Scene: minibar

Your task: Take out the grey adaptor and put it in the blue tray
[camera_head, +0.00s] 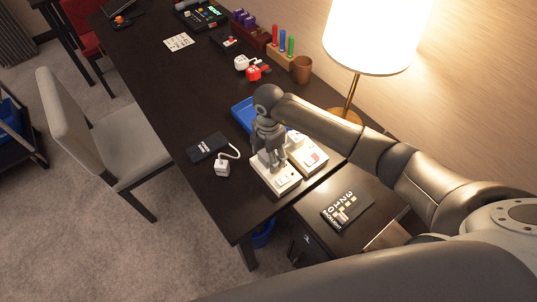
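The blue tray (241,113) lies on the dark desk, partly hidden behind my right arm. My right gripper (274,164) points down over a white socket panel (285,183) near the desk's front end. Its fingers are at the panel's far part. I cannot tell whether they are shut on anything. I cannot make out the grey adaptor clearly; the gripper may hide it. A second white panel (312,160) with a red part sits just to the right. My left gripper is not in view.
A black box (206,147) and a pale cabled plug (222,168) lie left of the panel. Red and white plugs (257,72), a brown cup (301,69) and a lit lamp (378,35) stand farther back. The desk's left-middle is clear.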

